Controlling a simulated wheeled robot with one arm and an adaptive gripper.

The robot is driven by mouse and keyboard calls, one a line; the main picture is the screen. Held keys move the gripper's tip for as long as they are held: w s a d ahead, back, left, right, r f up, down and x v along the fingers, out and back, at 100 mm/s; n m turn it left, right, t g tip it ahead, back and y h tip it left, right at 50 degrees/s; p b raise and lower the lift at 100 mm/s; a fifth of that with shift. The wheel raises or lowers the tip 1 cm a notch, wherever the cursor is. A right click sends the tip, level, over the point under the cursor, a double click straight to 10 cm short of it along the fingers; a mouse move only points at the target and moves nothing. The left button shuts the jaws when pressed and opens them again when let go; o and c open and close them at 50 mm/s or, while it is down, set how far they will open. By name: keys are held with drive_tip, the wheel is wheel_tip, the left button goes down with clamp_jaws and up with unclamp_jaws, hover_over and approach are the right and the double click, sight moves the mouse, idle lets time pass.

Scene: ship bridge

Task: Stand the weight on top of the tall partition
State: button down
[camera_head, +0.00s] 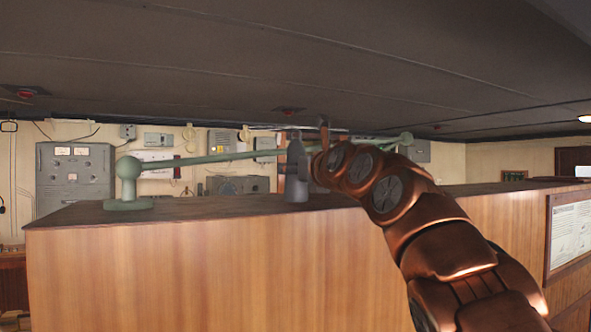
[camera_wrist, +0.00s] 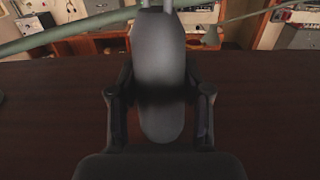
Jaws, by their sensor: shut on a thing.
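The weight (camera_head: 296,175) is a grey, upright, narrow-topped piece at the far end of my arm. Its lower end is level with the dark top of the tall wooden partition (camera_head: 170,262); I cannot tell whether it touches or hangs just above. My gripper (camera_head: 308,160) is at its right side, partly hidden by my arm. In the wrist view, my gripper (camera_wrist: 158,94) has one finger on each side of the dark grey weight (camera_wrist: 160,55) and is shut on it. The brown partition top (camera_wrist: 50,120) spreads below.
A green rail (camera_head: 215,157) with a ball-topped post (camera_head: 129,182) runs along the partition top, behind the weight. A grey cabinet (camera_head: 76,175) and wall boxes stand beyond. The dark ceiling (camera_head: 300,60) is low overhead. The top between post and weight is clear.

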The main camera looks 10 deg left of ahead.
drive_tip(key=shift+r, duration=0.15)
drive_tip(key=c, duration=0.5)
unclamp_jaws()
drive_tip(key=shift+s+d, duration=0.1)
drive_tip(key=shift+b+v, duration=2.3)
drive_tip(key=shift+v, duration=3.65)
